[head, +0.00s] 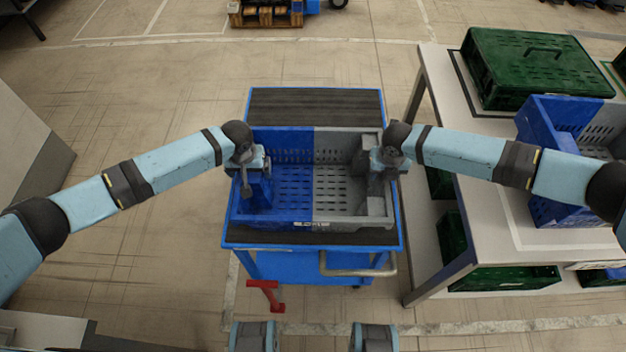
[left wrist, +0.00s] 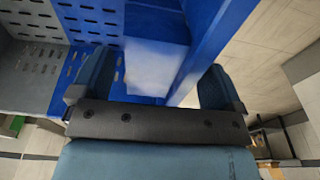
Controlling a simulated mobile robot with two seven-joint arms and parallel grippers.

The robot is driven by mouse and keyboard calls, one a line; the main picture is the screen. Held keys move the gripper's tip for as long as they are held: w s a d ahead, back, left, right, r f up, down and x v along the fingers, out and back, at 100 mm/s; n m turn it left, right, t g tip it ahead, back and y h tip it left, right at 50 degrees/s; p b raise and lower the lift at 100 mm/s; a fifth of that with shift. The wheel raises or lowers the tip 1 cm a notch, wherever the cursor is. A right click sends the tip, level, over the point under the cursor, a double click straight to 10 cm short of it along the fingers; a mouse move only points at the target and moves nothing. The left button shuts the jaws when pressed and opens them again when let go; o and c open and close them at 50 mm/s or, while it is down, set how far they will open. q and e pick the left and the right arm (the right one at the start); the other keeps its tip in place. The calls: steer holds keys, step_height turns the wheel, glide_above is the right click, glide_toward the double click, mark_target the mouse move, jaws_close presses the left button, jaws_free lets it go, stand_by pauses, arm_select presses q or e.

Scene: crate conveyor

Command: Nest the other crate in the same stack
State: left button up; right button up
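A half blue, half grey crate (head: 338,222) sits on the blue-framed trolley (head: 315,108); whether it is one crate or several nested ones I cannot tell. My left gripper (head: 252,178) is at its left end wall. In the left wrist view the fingers of the left gripper (left wrist: 155,85) are spread wide, with the blue crate wall (left wrist: 205,45) between them and room to spare. My right gripper (head: 380,172) is at the grey right end wall; its fingers are too small and hidden to read. Another blue and grey crate (head: 548,125) stands on the right table, partly behind my right arm.
A closed green crate (head: 535,68) stands at the back of the white table (head: 455,125). More green crates (head: 505,278) sit on its lower level. The trolley has a metal handle (head: 358,270) and a red pedal (head: 266,292) in front. Floor left of it is clear.

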arm_select(q)
steer(key=c, duration=0.7)
arm_select(e)
steer(key=c, duration=0.7)
arm_select(q)
steer(key=c, duration=0.6)
arm_select(e)
jaws_close()
arm_select(q)
steer(key=shift+r, duration=0.1)
arm_select(e)
steer(key=shift+r, duration=0.1)
